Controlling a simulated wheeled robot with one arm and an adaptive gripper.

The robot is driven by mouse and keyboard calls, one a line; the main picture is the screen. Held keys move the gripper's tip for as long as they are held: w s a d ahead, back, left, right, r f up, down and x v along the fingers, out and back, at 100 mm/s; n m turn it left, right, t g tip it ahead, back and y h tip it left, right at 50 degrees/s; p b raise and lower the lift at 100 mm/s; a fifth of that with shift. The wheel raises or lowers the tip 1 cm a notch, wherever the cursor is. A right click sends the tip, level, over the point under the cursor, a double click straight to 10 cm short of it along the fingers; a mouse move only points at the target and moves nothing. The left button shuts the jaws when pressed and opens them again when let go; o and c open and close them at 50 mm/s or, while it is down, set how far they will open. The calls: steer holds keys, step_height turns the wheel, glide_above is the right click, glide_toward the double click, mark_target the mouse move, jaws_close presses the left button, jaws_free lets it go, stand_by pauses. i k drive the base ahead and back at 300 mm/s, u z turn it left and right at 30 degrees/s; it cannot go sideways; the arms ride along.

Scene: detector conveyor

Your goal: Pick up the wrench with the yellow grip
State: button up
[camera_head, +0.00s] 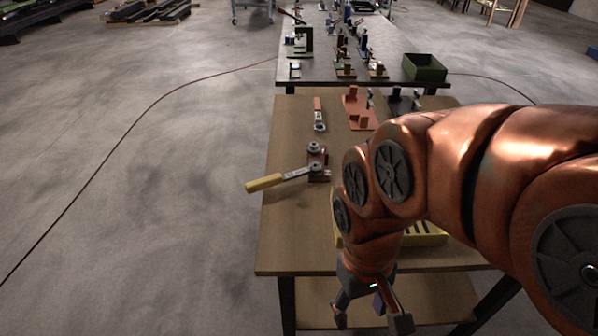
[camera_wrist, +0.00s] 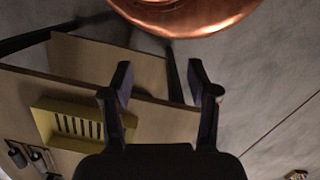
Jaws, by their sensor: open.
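The wrench with the yellow grip (camera_head: 265,182) lies at the table's left side in the head view. Its grip sticks out past the left edge. Its metal head rests at a red-brown block fixture (camera_head: 318,158). My gripper (camera_head: 370,316) is open and empty, low at the front edge of the table, well apart from the wrench. Its two dark fingers (camera_wrist: 160,82) are spread in the wrist view, with nothing between them. The wrench is not visible in the wrist view.
A yellow slotted tray (camera_head: 430,238) sits on the wooden table (camera_head: 290,235), partly hidden by my arm; it also shows in the wrist view (camera_wrist: 42,122). An orange-handled tool (camera_head: 318,115) and an orange fixture (camera_head: 358,108) lie farther back. A green bin (camera_head: 425,68) stands on the rear table.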

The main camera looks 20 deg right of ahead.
mark_target(252, 187)
steer(key=u, duration=0.55)
steer(key=k, duration=1.3)
steer(key=z, duration=0.25)
steer(key=i, duration=1.75)
steer(key=u, duration=0.7)
